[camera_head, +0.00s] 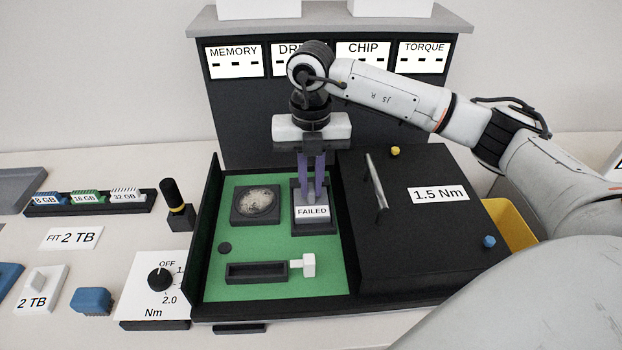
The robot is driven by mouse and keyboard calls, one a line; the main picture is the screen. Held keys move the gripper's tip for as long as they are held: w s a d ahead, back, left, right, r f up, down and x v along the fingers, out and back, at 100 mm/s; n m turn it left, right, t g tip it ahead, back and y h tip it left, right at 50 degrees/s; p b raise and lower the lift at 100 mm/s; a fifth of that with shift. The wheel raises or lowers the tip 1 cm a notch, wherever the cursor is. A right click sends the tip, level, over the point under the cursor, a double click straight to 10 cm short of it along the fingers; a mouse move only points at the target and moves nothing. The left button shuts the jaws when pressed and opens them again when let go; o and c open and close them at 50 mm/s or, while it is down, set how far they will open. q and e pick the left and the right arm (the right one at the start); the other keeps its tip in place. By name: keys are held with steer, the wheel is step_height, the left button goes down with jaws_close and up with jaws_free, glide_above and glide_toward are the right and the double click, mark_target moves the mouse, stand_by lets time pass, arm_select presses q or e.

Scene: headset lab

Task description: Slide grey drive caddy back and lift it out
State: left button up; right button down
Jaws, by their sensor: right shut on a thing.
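The grey drive caddy (312,221) carries a white label reading "FAILED" and sits in a dark slot on the green board (340,275) inside the open black case. My right gripper (312,195) comes down from above and is shut on the caddy, its purple fingers at the part behind the label. The fingers and gripper body hide the caddy's back part. I cannot tell whether the caddy is raised from its slot. My left gripper is not in view.
A black cover (430,225) marked "1.5 Nm" with a handle (376,182) lies right of the board. A round fan (256,203) and a white lever (308,265) are near the caddy. A torque dial (160,279), memory rack (90,202) and blue block (92,300) stand left.

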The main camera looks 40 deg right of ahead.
steer(key=shift+s+a, duration=0.55)
steer(key=shift+s, duration=0.35)
steer(key=shift+r, duration=0.1)
stand_by(0.4)
steer(key=shift+r+p, duration=1.15)
steer(key=shift+r, duration=0.15)
step_height(320, 180, up, 7)
steer(key=shift+r+p, duration=0.15)
steer(key=shift+p, duration=0.25)
steer(key=shift+r, duration=0.1)
